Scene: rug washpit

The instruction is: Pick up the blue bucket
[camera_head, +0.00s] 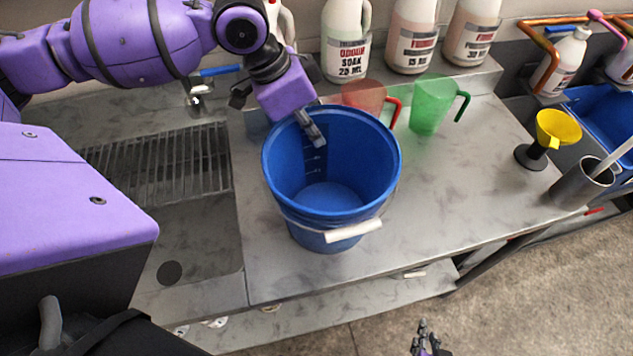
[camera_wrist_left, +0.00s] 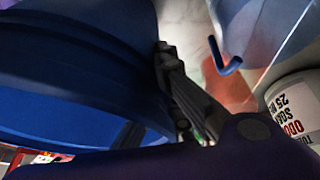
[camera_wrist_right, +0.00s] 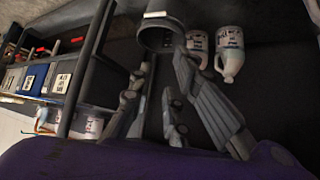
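The blue bucket (camera_head: 330,190) stands upright on the grey counter, its white handle grip (camera_head: 353,231) hanging at the front. One finger shows inside the bucket; the other is hidden in the head view. In the left wrist view, a finger (camera_wrist_left: 172,75) presses against the edge of the blue bucket wall (camera_wrist_left: 80,85), and the gripper looks shut on the rim. My right gripper (camera_head: 428,345) is low in front of the counter, empty, with fingers apart in the right wrist view (camera_wrist_right: 165,90).
A red jug (camera_head: 362,96) and a green jug (camera_head: 430,105) stand close behind the bucket, with large white bottles (camera_head: 345,40) beyond. A sink with a drain rack (camera_head: 160,160) is left. A yellow funnel (camera_head: 557,127) and metal cup (camera_head: 580,184) are right. The counter right of the bucket is clear.

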